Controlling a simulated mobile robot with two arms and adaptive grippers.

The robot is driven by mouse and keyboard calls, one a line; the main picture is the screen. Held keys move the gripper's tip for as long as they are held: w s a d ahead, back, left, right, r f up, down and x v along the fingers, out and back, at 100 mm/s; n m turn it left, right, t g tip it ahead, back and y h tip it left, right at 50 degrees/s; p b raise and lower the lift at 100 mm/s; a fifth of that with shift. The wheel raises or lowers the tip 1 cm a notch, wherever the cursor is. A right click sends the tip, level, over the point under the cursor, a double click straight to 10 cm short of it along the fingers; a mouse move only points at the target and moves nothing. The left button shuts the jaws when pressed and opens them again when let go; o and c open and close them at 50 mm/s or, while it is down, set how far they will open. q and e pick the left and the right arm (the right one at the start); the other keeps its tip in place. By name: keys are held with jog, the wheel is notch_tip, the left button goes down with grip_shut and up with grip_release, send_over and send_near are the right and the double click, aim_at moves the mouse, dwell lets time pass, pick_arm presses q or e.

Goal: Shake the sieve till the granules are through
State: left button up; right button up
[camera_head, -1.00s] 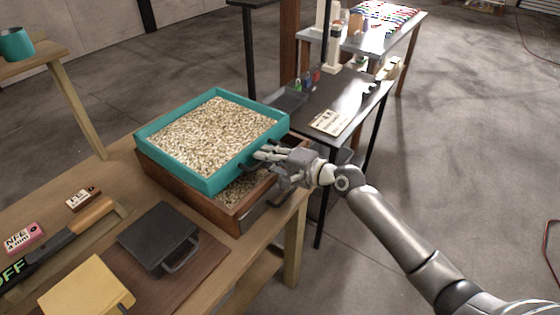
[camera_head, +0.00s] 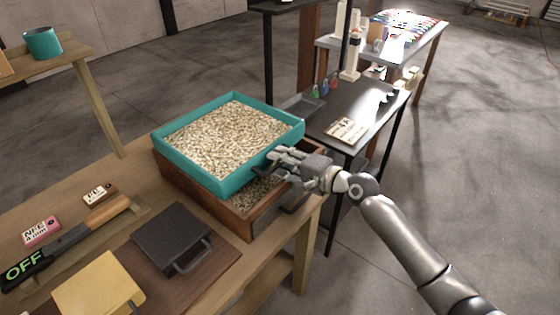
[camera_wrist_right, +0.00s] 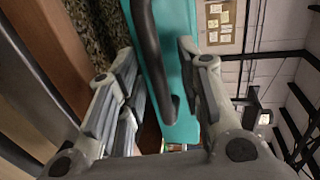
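The teal sieve (camera_head: 216,182) is full of pale granules (camera_head: 228,137). It sits over a brown wooden box (camera_head: 262,218), offset so the box's front right part shows. More granules (camera_head: 254,192) lie in that part of the box. I cannot tell how firmly the sieve rests on the box. My right gripper (camera_head: 284,163) is at the dark handle on the sieve's right side. In the right wrist view, its fingers (camera_wrist_right: 160,75) are spread apart on either side of the handle (camera_wrist_right: 148,45), with visible gaps. My left gripper is not in view.
A dark flat block with a handle (camera_head: 172,238), a yellow block (camera_head: 98,285), a tool marked OFF (camera_head: 65,245) and small labelled boxes (camera_head: 42,232) share the wooden table. A dark table (camera_head: 365,112) stands behind. A teal cup (camera_head: 43,42) is at the far left.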

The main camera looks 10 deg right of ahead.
jog(key=v, duration=1.1)
jog(key=shift+s, duration=0.2)
dwell(0.4)
